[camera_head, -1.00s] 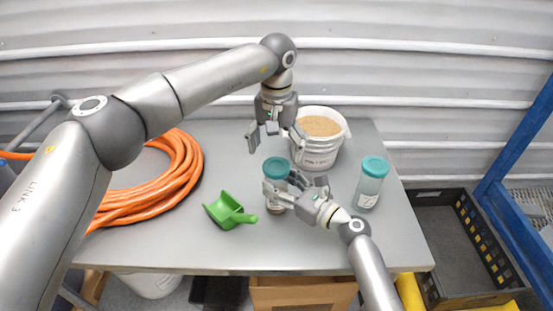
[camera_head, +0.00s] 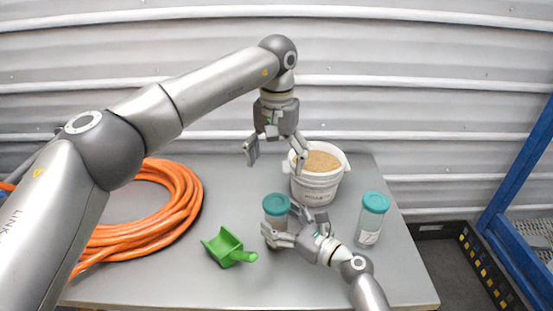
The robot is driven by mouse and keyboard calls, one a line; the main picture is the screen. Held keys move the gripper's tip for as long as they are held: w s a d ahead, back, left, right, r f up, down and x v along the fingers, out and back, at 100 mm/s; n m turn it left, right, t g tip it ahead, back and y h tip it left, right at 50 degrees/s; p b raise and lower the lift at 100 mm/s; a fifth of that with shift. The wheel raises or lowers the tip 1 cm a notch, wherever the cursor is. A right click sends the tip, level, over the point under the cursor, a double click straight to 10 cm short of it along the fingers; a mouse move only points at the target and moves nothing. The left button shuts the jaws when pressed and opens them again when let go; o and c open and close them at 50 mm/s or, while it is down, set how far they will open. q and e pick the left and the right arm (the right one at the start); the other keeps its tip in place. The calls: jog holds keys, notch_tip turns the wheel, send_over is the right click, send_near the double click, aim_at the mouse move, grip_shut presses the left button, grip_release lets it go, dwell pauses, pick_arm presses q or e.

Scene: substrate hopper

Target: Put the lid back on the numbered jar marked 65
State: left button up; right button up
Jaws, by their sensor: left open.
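A clear jar (camera_head: 276,222) with a teal lid (camera_head: 276,204) on its top stands upright near the middle of the table. My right gripper (camera_head: 282,226) reaches it from the lower right, its fingers around the jar body below the lid, and looks shut on it. The fingers hide part of the jar. My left gripper (camera_head: 275,158) hangs above and behind this jar, pointing down, open and empty. A second clear jar (camera_head: 370,225) with a teal lid (camera_head: 376,202) and a pale label stands at the right. No number is readable on either jar.
A white bucket (camera_head: 316,188) of tan grains stands behind the jars. A green scoop (camera_head: 227,248) lies left of the gripped jar. A coiled orange hose (camera_head: 180,193) lies at the left. The grey table (camera_head: 190,285) is bare in front. A dark crate (camera_head: 450,240) sits beyond its right edge.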

jog(key=v, duration=1.2)
dwell(0.3)
